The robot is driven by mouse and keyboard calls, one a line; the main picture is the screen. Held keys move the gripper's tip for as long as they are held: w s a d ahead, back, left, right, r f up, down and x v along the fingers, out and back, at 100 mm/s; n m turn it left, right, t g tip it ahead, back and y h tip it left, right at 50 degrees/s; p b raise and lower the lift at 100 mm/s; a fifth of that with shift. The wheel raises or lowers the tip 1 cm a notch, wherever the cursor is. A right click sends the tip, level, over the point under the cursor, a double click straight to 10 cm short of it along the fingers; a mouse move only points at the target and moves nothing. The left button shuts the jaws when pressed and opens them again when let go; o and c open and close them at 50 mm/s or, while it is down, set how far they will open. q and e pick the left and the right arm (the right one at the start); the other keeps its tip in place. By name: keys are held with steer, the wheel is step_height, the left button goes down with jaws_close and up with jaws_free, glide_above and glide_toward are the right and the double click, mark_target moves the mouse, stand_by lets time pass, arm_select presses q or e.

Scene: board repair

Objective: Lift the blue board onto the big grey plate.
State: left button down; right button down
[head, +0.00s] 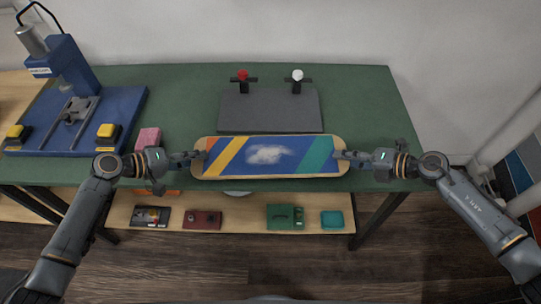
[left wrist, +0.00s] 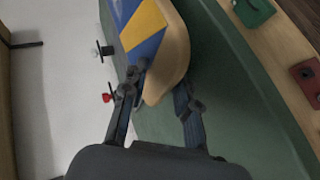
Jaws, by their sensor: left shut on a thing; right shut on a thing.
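The blue board (head: 265,156) is a long deck with rounded wooden ends, orange, yellow and teal stripes and a white cloud shape. It lies across the picture in the head view, in front of the big grey plate (head: 268,110). My left gripper (head: 198,158) is shut on the board's left end; the left wrist view also shows the board (left wrist: 150,30) between its fingers (left wrist: 160,95). My right gripper (head: 345,156) is shut on the board's right end. I cannot tell how high the board is above the table.
The green table (head: 365,95) has free room right of the plate. Red-knobbed (head: 243,76) and white-knobbed (head: 297,76) clamps stand at the plate's back edge. A blue press (head: 70,75) and a pink block (head: 148,138) are at left. A lower shelf (head: 240,212) holds several items.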

steer(key=shift+r, duration=0.1)
